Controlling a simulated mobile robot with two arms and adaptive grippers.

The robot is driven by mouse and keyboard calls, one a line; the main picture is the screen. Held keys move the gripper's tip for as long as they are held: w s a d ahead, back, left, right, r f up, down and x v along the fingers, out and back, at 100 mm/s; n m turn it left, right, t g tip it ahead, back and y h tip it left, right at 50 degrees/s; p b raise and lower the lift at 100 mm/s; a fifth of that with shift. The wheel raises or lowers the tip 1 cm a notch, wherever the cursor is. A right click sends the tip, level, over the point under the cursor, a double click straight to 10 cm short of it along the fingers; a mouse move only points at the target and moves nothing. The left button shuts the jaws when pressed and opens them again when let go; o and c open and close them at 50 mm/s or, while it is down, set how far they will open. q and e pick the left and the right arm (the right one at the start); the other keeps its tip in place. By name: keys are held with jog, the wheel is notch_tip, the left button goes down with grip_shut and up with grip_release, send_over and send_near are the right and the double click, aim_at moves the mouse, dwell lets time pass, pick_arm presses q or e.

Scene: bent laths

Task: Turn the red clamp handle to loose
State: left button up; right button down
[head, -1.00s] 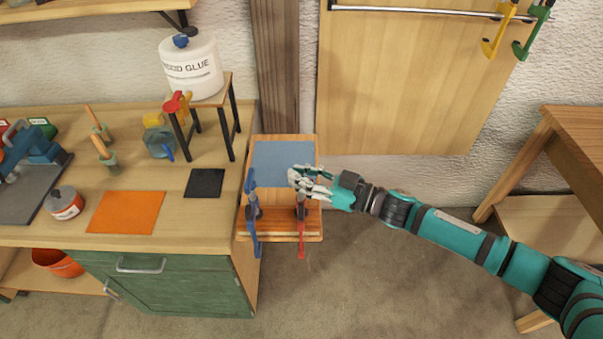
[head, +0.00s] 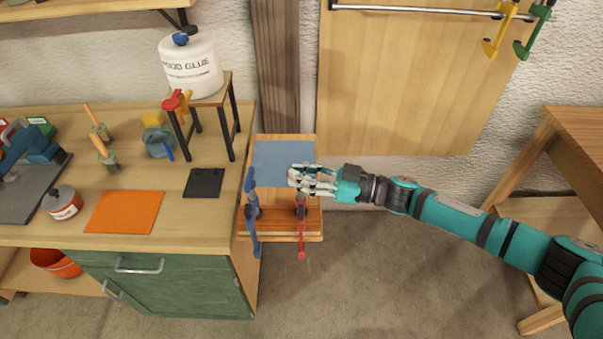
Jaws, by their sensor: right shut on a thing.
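The red clamp (head: 301,232) sits on the right side of a small wooden board (head: 311,222) that stands out from the bench's right end. Its lower bar hangs past the board's front edge. My right gripper (head: 298,178) is at the clamp's upper end, shut on the red clamp handle. The fingers hide the handle, so its turn position cannot be read. My left gripper is not in view.
A blue clamp (head: 253,214) stands close on the left, on the same board. A blue-grey sheet (head: 281,157) lies behind. The bench (head: 190,231) is at left, a wooden table (head: 575,135) at right. The floor in front is clear.

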jog(key=shift+s+d+f, duration=0.1)
jog(key=shift+s+f, duration=0.05)
jog(key=shift+f, duration=0.6)
jog(key=c, duration=1.4)
grip_release()
jog(key=shift+o, duration=0.2)
jog(key=shift+w+r, duration=0.2)
jog(key=shift+r, duration=0.05)
jog(key=s+d+p, duration=0.2)
jog(key=s+d, duration=0.3)
jog(key=d, duration=0.3)
jog(key=s+d+p, duration=0.2)
jog(key=s+d, duration=0.2)
jog(key=d, duration=0.5)
jog(key=shift+s+r, duration=0.4)
jog(key=shift+r, duration=0.05)
jog(key=shift+d, duration=0.1)
